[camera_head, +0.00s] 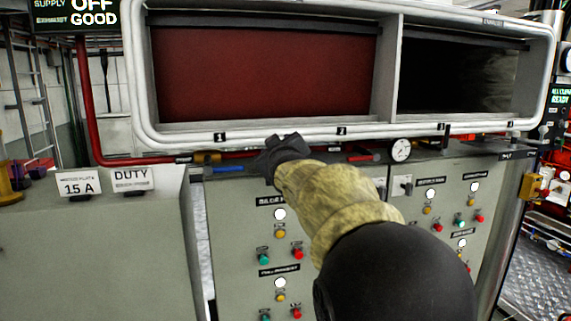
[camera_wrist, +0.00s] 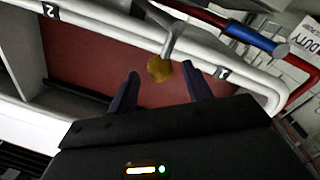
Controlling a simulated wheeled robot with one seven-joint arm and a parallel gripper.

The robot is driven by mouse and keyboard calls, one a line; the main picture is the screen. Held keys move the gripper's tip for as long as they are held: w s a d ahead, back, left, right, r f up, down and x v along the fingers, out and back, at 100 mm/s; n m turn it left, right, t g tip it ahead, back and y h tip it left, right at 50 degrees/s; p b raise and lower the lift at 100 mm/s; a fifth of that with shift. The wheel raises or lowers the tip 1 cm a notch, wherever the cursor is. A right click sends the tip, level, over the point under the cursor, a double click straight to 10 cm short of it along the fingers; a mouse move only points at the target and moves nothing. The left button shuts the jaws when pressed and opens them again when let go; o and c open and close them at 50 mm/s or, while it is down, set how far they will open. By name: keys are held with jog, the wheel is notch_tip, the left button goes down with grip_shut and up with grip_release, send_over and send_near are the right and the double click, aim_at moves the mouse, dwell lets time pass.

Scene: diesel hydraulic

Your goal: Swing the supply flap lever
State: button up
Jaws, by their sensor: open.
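My gripper (camera_head: 283,152) is in front of the lower rim of the window-like housing, at the left opening. In the wrist view my gripper (camera_wrist: 161,72) is open, with its two dark fingers apart. A brass-coloured knob (camera_wrist: 158,68) shows between the fingertips, at the end of a grey bar (camera_wrist: 173,32), which looks like the lever. I cannot tell whether the fingers touch it. In the head view my gripper hides the knob and bar. The dark red flap panel (camera_head: 265,75) fills the left opening; it also shows in the wrist view (camera_wrist: 95,65).
The white tubular housing rim (camera_head: 140,90) surrounds both openings; the right one is dark (camera_head: 455,75). A blue handle (camera_head: 230,169) and a red handle (camera_head: 362,157) lie below the rim, near a gauge (camera_head: 401,150). Grey control cabinets (camera_head: 235,225) stand underneath. A status sign (camera_head: 75,14) reads SUPPLY OFF.

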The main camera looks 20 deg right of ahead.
jog(key=p+v, duration=0.3)
jog(key=v, duration=0.9)
jog(key=shift+s, duration=0.35)
